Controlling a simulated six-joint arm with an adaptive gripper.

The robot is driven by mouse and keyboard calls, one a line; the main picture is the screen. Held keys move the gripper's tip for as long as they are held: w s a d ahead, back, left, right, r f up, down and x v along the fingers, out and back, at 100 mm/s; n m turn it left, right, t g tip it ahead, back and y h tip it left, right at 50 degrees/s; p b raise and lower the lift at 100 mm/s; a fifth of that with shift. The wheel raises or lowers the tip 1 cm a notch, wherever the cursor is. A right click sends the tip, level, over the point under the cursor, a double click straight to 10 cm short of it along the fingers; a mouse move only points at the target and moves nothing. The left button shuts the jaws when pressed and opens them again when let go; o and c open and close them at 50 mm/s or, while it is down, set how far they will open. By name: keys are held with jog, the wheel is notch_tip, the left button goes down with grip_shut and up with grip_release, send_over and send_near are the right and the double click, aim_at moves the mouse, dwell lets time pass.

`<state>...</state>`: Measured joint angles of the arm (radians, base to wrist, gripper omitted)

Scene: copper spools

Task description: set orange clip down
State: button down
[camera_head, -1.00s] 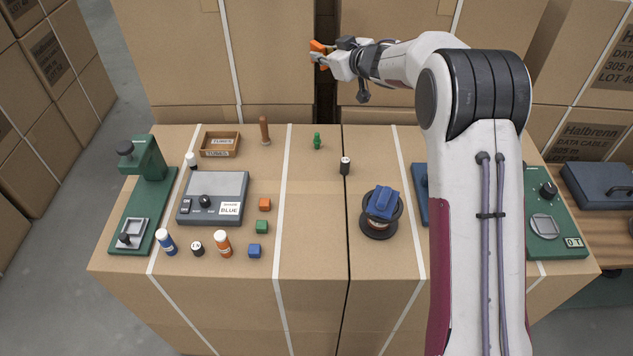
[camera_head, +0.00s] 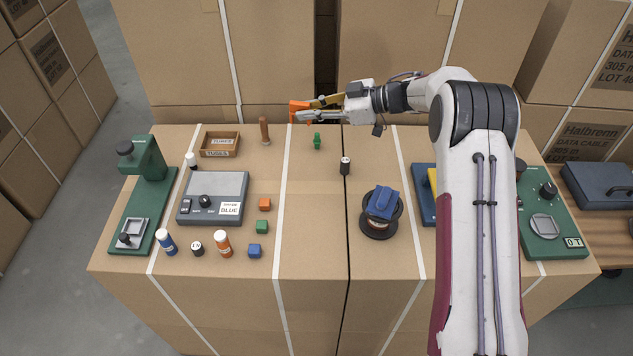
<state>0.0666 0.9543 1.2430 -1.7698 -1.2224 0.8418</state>
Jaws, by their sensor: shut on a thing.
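The orange clip (camera_head: 298,110) is held at the tips of my gripper (camera_head: 309,111), at the back of the carton table near the top middle. My gripper points left and is shut on the clip. The clip looks to be in the air above the table's far edge; its exact height cannot be told. A green peg-like piece (camera_head: 317,141) stands on the table just in front of and below the gripper, apart from it. A wooden-handled tool (camera_head: 264,130) stands left of the clip.
A small wooden tray (camera_head: 236,147) lies at the back left. A blue clip (camera_head: 383,202) rests on a black spool (camera_head: 379,234). A grey device (camera_head: 188,217), colored cubes and bottles fill the left. The front middle is clear.

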jog(key=s+d+f+n+g, duration=0.2)
jog(key=s+d+f+g, duration=0.1)
jog(key=s+d+f, duration=0.1)
notch_tip(320, 180, down, 2)
jog(key=shift+s+f, duration=0.1)
jog(key=shift+s, duration=0.65)
jog(key=shift+d, duration=0.1)
jog(key=shift+f, duration=3.1)
jog(key=shift+f, duration=1.9)
jog(key=c, duration=2)
grip_release()
jog(key=shift+f, duration=0.1)
jog(key=shift+o, duration=0.2)
